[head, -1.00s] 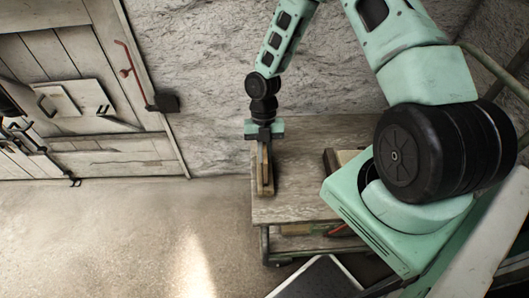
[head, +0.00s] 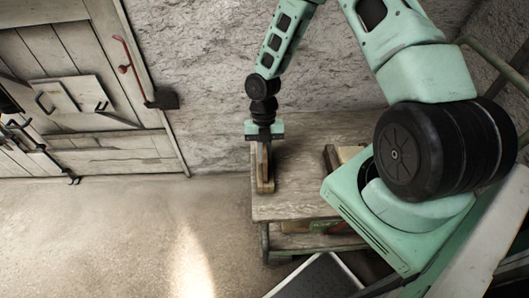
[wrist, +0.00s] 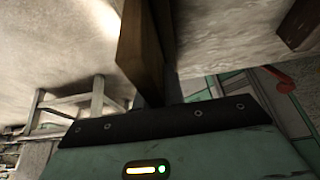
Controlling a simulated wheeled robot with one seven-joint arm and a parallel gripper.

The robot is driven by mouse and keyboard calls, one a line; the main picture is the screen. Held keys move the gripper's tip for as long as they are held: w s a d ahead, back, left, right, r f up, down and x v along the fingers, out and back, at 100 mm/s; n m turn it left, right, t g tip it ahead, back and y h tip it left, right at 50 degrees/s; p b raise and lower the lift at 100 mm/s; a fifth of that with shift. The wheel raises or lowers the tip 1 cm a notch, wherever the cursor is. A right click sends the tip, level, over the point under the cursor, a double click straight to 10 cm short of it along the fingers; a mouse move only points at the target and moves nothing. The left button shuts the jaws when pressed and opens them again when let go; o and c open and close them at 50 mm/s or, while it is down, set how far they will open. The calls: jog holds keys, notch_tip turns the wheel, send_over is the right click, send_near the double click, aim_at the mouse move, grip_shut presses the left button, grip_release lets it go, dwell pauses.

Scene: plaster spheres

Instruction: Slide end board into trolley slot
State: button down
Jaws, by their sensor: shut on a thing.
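My gripper (head: 264,131) points down over the left end of the trolley (head: 292,207) in the head view. It is shut on the end board (head: 262,163), a narrow brown wooden board seen nearly edge-on and held upright. The board's lower end is at a small wooden piece near the left edge of the trolley top. I cannot tell whether it touches that piece or sits in a slot. In the wrist view the end board (wrist: 141,50) stands out beyond the dark gripper body. The fingertips are mostly hidden, and no slot can be made out.
A block-like item (head: 345,155) lies on the trolley top, partly behind my arm. The rough stone wall (head: 210,75) rises behind. A plank door (head: 80,100) is at the left. The floor (head: 120,235) left of the trolley is clear. A dark, pale-edged panel (head: 315,280) lies in front.

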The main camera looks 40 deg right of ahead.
jog(key=shift+f+b, duration=0.6)
jog(key=shift+f, duration=0.55)
jog(key=c, duration=1.4)
grip_release()
jog(key=shift+r+p, duration=1.85)
jog(key=shift+r, duration=0.15)
